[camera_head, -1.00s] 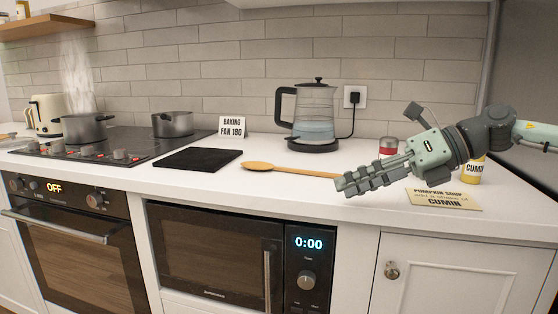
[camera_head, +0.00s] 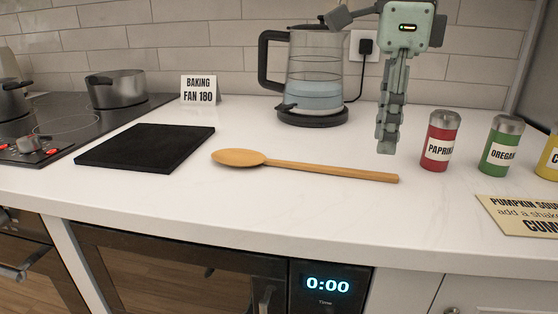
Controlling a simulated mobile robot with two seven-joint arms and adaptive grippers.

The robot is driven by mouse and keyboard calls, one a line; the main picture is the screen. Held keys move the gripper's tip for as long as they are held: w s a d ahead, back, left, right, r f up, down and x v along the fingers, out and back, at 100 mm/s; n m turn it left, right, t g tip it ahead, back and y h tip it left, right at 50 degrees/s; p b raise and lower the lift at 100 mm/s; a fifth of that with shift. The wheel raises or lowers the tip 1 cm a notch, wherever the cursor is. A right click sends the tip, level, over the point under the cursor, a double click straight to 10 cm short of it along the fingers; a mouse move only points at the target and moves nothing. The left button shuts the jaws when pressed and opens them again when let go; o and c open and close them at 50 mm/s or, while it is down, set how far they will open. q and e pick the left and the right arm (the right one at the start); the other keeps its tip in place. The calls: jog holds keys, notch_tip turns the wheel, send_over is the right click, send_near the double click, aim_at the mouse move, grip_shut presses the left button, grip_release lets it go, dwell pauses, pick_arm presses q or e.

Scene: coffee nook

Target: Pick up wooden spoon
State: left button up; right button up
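The wooden spoon (camera_head: 330,172) lies flat on the white counter, its bowl at the left and its handle running right. My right gripper (camera_head: 386,148) hangs with its fingers pointing down, above and behind the handle's right end in the picture. It appears apart from the spoon. Its fingers overlap one another from this angle, so their opening is hidden. Nothing shows held in it. My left gripper is not in view.
A glass kettle (camera_head: 314,70) stands behind, left of my gripper. Paprika (camera_head: 438,148) and oregano (camera_head: 500,152) shakers stand to its right, near a recipe card (camera_head: 525,212). A black board (camera_head: 145,148) lies left of the spoon. The counter in front of the spoon is clear.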

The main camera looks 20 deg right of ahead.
aim_at(373, 173)
jog(key=shift+w+a+f, duration=0.15)
jog(key=shift+f, duration=1.15)
jog(key=shift+w+a+f, duration=0.15)
jog(key=shift+f, duration=1.15)
jog(key=shift+f, duration=0.15)
jog(key=shift+c, duration=0.5)
grip_shut()
